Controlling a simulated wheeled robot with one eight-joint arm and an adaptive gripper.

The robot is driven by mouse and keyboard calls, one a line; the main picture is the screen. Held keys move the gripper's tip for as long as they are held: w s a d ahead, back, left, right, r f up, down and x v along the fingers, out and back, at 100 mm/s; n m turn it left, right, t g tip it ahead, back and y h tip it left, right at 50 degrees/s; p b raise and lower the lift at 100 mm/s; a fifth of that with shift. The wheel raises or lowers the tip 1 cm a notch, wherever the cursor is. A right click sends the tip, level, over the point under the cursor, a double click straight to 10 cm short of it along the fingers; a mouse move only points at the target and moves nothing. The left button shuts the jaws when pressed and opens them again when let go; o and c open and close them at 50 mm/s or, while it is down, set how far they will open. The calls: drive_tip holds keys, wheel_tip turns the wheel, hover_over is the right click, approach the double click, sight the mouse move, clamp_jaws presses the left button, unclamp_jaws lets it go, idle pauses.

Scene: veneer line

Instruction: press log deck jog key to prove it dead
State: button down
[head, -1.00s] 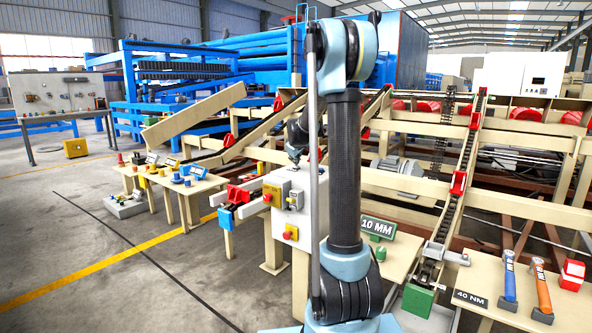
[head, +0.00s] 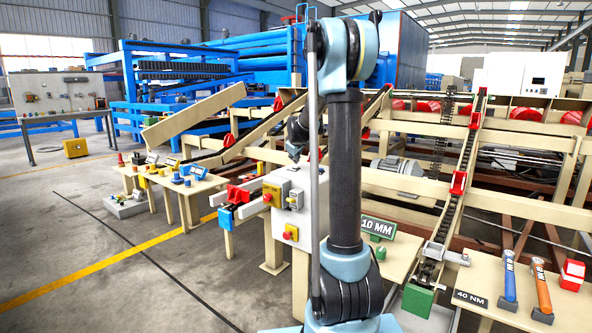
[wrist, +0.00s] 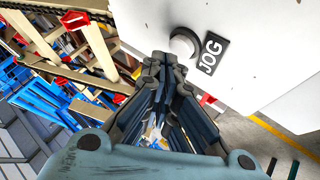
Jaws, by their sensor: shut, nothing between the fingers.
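The jog key (wrist: 184,42) is a round grey button on a white panel face (wrist: 262,45) in the wrist view. A black label (wrist: 210,55) reading JOG is beside it. My gripper (wrist: 162,62) is shut and empty, its dark fingertips at the lower left edge of the key. The tips overlap the key in the picture; I cannot tell whether they touch it. In the head view my gripper (head: 293,156) shows small and dark, partly behind my arm, just above the light control box (head: 281,214). The jog key cannot be made out there.
The box carries a yellow unit (head: 271,193) and a red button on yellow (head: 290,233). Beige conveyor frames (head: 440,185) fill the right. Open floor (head: 90,265) lies left.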

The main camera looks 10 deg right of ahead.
drive_tip(key=shift+r, duration=0.25)
drive_tip(key=shift+r, duration=2.55)
drive_tip(key=shift+s, duration=0.1)
drive_tip(key=s+f+m+g, duration=0.2)
drive_tip(key=s, duration=1.4)
drive_tip(key=s+f+m+g, duration=0.1)
drive_tip(key=s+f, duration=0.5)
drive_tip(key=s, duration=0.7)
drive_tip(key=s+f+m+g, duration=0.2)
drive_tip(key=s+f, duration=0.4)
drive_tip(key=s, duration=0.8)
drive_tip(key=s+f+m+g, duration=0.2)
drive_tip(key=s+f, duration=0.5)
drive_tip(key=s, duration=0.6)
drive_tip(key=shift+s+d+m+y, duration=0.2)
drive_tip(key=shift+m+y, duration=0.1)
drive_tip(key=shift+m, duration=0.2)
drive_tip(key=shift+f, duration=0.1)
